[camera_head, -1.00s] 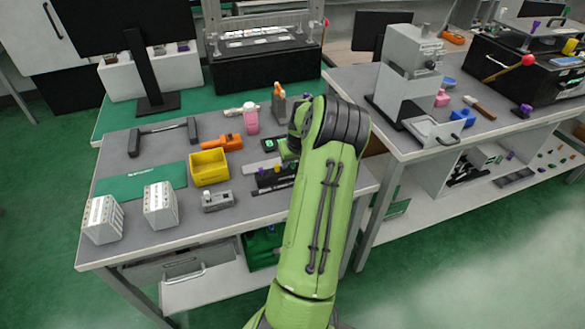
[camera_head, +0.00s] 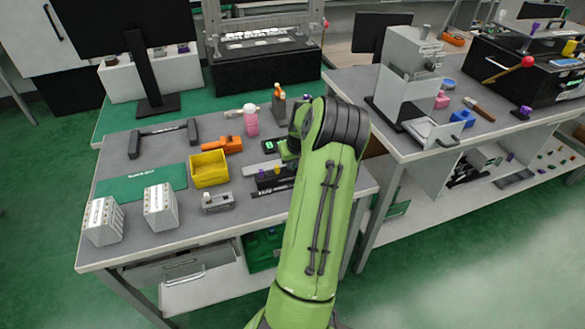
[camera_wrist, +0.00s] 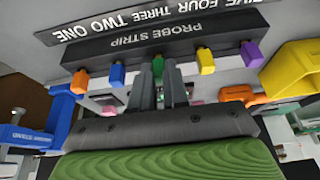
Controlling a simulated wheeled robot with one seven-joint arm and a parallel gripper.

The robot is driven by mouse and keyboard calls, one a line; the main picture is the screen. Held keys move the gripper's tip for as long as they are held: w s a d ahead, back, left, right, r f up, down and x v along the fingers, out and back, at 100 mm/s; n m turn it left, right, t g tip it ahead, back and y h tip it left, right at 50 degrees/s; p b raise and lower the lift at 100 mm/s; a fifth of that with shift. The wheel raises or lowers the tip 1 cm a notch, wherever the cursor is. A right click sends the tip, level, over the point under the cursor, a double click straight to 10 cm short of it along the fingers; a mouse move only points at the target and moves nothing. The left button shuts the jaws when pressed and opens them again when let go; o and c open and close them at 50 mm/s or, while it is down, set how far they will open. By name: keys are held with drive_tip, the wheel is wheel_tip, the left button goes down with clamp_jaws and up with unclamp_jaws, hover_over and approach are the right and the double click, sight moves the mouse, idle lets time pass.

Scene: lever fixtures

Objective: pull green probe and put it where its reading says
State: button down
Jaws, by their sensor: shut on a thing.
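The black probe strip (camera_wrist: 185,42) crosses the upper part of the wrist view, its lettering upside down. A row of coloured probes sits along its near edge: orange (camera_wrist: 80,82), blue (camera_wrist: 117,75), green, yellow (camera_wrist: 205,61) and purple (camera_wrist: 251,54). My gripper (camera_wrist: 160,82) is shut on the green probe (camera_wrist: 158,66), which shows between the fingertips, in line with the others at the strip. Whether its stem is still seated is hidden. In the head view my arm partly covers the strip (camera_head: 270,183) and hides the gripper's fingers.
A label plate (camera_wrist: 150,17) with number words lies behind the strip. A yellow bin (camera_head: 208,168), an orange tool (camera_head: 222,145) and a grey switch box (camera_head: 218,201) stand to the left. A small device with a green display (camera_head: 269,146) is behind. A blue stand (camera_wrist: 58,120) is close at left.

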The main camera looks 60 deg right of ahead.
drive_tip(key=shift+r+p, duration=0.45)
drive_tip(key=shift+r, duration=0.2)
idle(0.4)
drive_tip(key=shift+r+p, duration=1.4)
drive_tip(key=shift+r, duration=0.6)
wheel_tip(320, 180, up, 2)
drive_tip(key=shift+r+p, duration=0.1)
drive_tip(key=shift+p, duration=0.7)
drive_tip(key=shift+a, duration=0.1)
